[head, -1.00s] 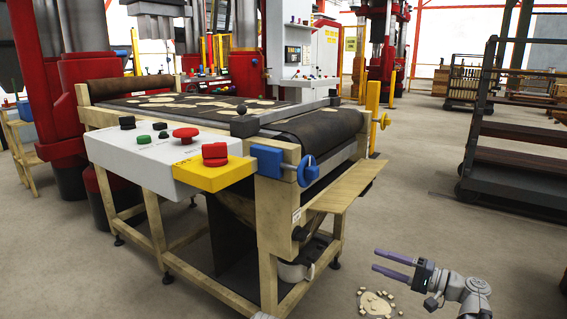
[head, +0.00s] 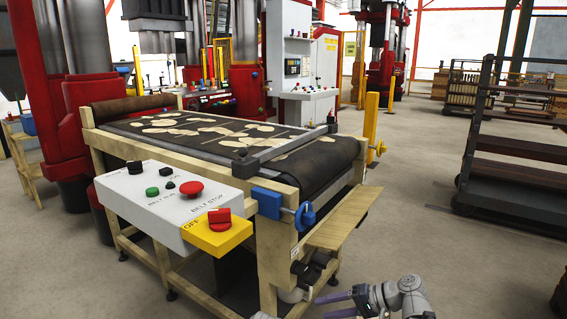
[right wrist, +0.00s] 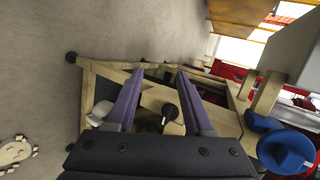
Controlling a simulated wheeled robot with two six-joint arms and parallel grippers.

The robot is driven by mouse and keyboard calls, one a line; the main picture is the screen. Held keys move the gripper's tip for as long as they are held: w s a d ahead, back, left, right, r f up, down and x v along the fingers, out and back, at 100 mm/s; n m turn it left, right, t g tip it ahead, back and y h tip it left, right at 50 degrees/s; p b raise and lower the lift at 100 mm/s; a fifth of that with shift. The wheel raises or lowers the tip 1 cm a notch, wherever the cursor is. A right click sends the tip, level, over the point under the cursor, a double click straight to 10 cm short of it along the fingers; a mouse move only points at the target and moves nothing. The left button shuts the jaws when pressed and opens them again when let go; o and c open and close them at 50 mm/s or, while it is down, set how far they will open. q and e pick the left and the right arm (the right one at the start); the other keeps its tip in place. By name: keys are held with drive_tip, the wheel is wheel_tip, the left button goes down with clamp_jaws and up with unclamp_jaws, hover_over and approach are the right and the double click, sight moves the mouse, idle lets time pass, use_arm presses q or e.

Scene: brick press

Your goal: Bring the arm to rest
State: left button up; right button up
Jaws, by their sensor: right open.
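My right gripper (head: 326,305) shows at the bottom of the head view, below the wooden shelf at the machine's right end. Its two purple fingers point left and stand apart. In the right wrist view the gripper (right wrist: 161,82) is open, with nothing held between the fingers. Behind the fingers there is the wooden frame (right wrist: 88,92) of the belt machine; the gap to it is hard to judge.
The conveyor belt (head: 128,122) carries flat pale pieces. The white control panel (head: 150,208) and blue handwheel (head: 305,216) stick out at the near side; the handwheel (right wrist: 285,150) is lower right in the wrist view. A dark rack (head: 515,150) stands right. Floor between is clear.

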drive_tip(key=s+a+r+n+g+h+p, duration=0.35)
drive_tip(key=s+a+r+h+p, duration=0.4)
drive_tip(key=p, duration=0.55)
use_arm(q)
wheel_tip(320, 180, up, 31)
drive_tip(key=p, duration=1.4)
drive_tip(key=shift+f+p, duration=0.2)
drive_tip(key=shift+p, duration=0.2)
use_arm(e)
drive_tip(key=s+d+r+n+h, duration=0.1)
drive_tip(key=s+r+n+h, duration=0.2)
drive_tip(key=s+r+h, duration=0.2)
drive_tip(key=s+r, duration=0.3)
drive_tip(key=r, duration=0.4)
drive_tip(key=shift+d, duration=0.2)
use_arm(q)
drive_tip(key=shift+f, duration=0.1)
use_arm(e)
drive_tip(key=shift+f+n, duration=0.1)
drive_tip(key=shift+n, duration=0.15)
